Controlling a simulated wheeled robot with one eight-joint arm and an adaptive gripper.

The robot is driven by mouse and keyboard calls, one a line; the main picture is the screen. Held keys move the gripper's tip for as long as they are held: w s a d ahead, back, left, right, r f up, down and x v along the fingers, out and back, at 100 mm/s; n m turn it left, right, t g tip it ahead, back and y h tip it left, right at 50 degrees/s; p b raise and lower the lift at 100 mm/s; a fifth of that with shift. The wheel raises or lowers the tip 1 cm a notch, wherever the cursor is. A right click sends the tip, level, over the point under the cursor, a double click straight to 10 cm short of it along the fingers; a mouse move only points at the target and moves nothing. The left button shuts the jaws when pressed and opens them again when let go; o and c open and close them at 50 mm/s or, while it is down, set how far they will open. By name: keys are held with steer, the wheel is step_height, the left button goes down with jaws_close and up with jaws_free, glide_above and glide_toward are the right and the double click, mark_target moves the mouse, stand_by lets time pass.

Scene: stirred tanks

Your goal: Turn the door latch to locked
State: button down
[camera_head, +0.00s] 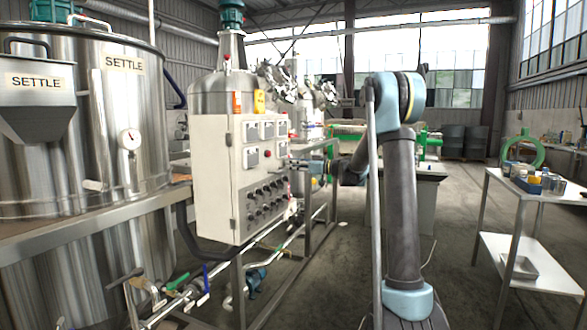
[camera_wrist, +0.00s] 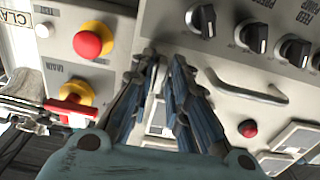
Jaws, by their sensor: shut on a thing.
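The control cabinet (camera_head: 237,190) is a pale box with a door full of meters and dark knobs, in the middle of the head view. My gripper (camera_head: 298,166) reaches its right side from the right. In the wrist view my gripper (camera_wrist: 165,60) has its two fingers close together at the panel face, shut on the door latch. The latch is mostly hidden by the fingertips, so I cannot tell its angle. A curved grey pull handle (camera_wrist: 250,92) is on the door, right of the fingers and apart from them.
A red push button on a yellow ring (camera_wrist: 93,40) and another red control on yellow (camera_wrist: 75,93) lie left of the fingers. Black knobs (camera_wrist: 255,37) are at the upper right. Steel tanks (camera_head: 135,125) stand left; a white side table (camera_head: 520,190) stands right.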

steer(key=shift+f, duration=0.15)
steer(key=c, duration=1.7)
jaws_free()
steer(key=v, duration=1.2)
